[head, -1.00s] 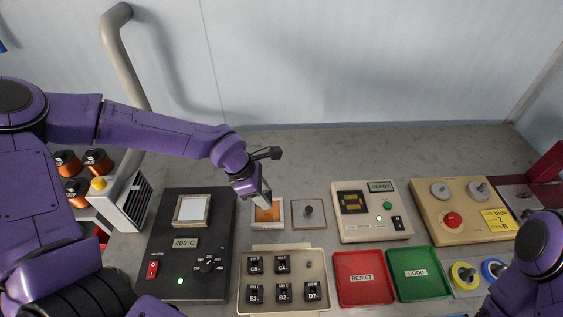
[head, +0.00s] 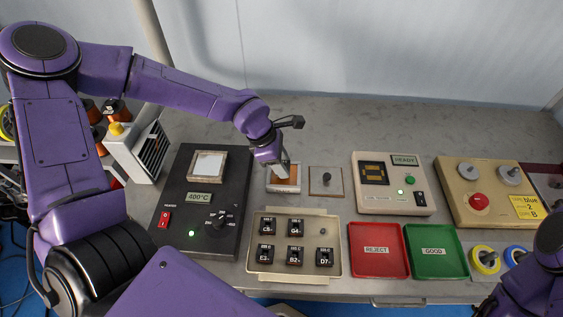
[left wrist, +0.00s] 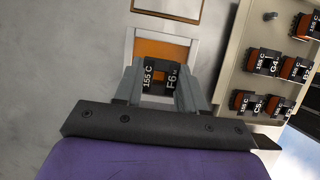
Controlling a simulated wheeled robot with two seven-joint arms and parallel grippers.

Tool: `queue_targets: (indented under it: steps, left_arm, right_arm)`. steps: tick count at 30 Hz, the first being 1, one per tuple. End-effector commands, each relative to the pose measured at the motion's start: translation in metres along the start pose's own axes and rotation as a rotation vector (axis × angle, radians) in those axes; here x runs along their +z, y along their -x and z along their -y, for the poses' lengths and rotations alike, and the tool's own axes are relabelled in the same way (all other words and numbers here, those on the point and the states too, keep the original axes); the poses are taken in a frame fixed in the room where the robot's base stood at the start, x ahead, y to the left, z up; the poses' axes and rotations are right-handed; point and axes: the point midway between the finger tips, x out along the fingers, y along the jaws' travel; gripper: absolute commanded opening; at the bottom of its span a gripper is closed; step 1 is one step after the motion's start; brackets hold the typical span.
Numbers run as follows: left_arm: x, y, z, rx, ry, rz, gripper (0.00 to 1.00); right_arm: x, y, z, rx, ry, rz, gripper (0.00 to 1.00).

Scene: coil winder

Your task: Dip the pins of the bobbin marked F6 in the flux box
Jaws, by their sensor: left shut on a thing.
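My left gripper (head: 284,172) is shut on the black bobbin marked F6 (left wrist: 160,80), whose label reads 155 C and F6 in the left wrist view. The bobbin is between the two grey fingers, over the flux box. The flux box (head: 270,186) is a small white-framed box with an orange inside; its rim (left wrist: 192,58) shows behind the bobbin in the left wrist view. The pins are hidden, so I cannot tell whether they touch the flux. My right gripper is not visible; only part of my right arm shows at the lower right.
A beige tray (head: 332,252) holds several bobbins and one bare peg. The black 400°C solder unit (head: 190,225) stands left of the flux box, and a small plate with a peg (head: 326,190) right of it. Red (head: 378,262) and green (head: 437,262) trays lie farther right.

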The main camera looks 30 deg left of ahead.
Motion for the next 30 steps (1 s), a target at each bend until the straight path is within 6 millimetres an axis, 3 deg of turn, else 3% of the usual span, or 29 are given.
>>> queue_targets:
  steps: [30]
  left_arm:
    - [-0.006,-0.013,0.000,0.000,-0.001,0.000,0.10]
  right_arm:
    - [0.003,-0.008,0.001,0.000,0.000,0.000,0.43]
